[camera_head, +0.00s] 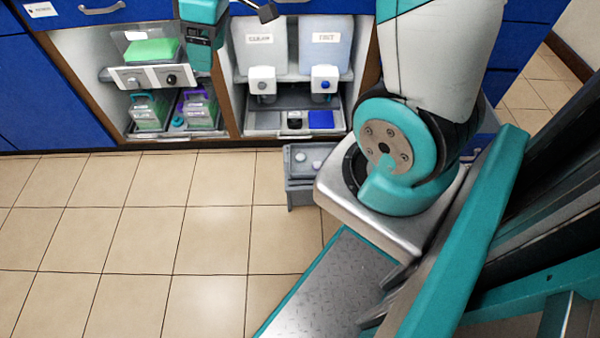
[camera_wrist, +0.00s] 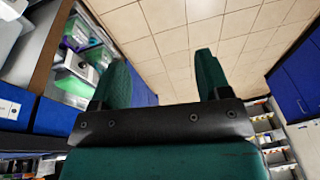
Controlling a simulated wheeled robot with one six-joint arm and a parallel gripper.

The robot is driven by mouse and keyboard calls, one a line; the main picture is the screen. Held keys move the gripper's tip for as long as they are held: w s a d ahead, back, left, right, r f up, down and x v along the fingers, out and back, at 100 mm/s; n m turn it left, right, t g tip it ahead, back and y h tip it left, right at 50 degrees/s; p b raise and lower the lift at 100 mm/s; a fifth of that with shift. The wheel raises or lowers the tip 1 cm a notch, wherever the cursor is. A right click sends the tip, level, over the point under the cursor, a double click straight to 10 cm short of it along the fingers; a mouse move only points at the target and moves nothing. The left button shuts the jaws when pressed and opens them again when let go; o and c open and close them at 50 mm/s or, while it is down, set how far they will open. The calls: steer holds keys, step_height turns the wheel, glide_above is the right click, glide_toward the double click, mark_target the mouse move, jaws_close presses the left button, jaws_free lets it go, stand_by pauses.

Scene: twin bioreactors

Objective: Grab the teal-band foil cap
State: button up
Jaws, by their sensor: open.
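I cannot make out a teal-banded foil cap for certain in either view. A small round teal item (camera_head: 178,121) lies between two green-filled containers in the lower left cabinet bay. Two small pale round items (camera_head: 308,163) lie on top of a grey bin on the floor, too small to tell whether either has a teal band. In the wrist view my gripper (camera_wrist: 160,68) is open, its two dark green fingers wide apart, with only floor tiles seen between them. In the head view the end of my arm hangs before the left bay, and its fingertips are not clear.
Two labelled tanks (camera_head: 263,42) with white dispensers stand in the right bay above a grey tray (camera_head: 262,122). A green-topped box (camera_head: 152,50) sits on the left bay's upper shelf. The grey bin (camera_head: 300,190) stands near my base. The tiled floor (camera_head: 130,230) at left is clear.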

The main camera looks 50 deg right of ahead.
steer(key=w+d+f+h+b, duration=0.1)
steer(key=w+d+f+b, duration=0.1)
steer(key=d+f+b, duration=0.65)
steer(key=w+d+f+b, duration=0.2)
steer(key=d+f, duration=0.3)
steer(key=f, duration=0.8)
steer(key=g+h+b, duration=0.1)
steer(key=b, duration=1)
glide_above(301, 155)
step_height(301, 155, down, 21)
steer(key=shift+n, duration=0.5)
steer(key=f+b, duration=0.3)
steer(key=f, duration=0.2)
steer(key=f+b, duration=0.3)
steer(key=f, duration=0.3)
steer(key=shift+w+d+f, duration=0.15)
steer(key=shift+d+f, duration=0.05)
steer(key=f+b, duration=0.1)
steer(key=f, duration=0.1)
steer(key=f+b, duration=0.4)
steer(key=shift+s+a, duration=0.2)
steer(key=shift+a, duration=0.15)
steer(key=shift+r, duration=0.15)
steer(key=c, duration=1)
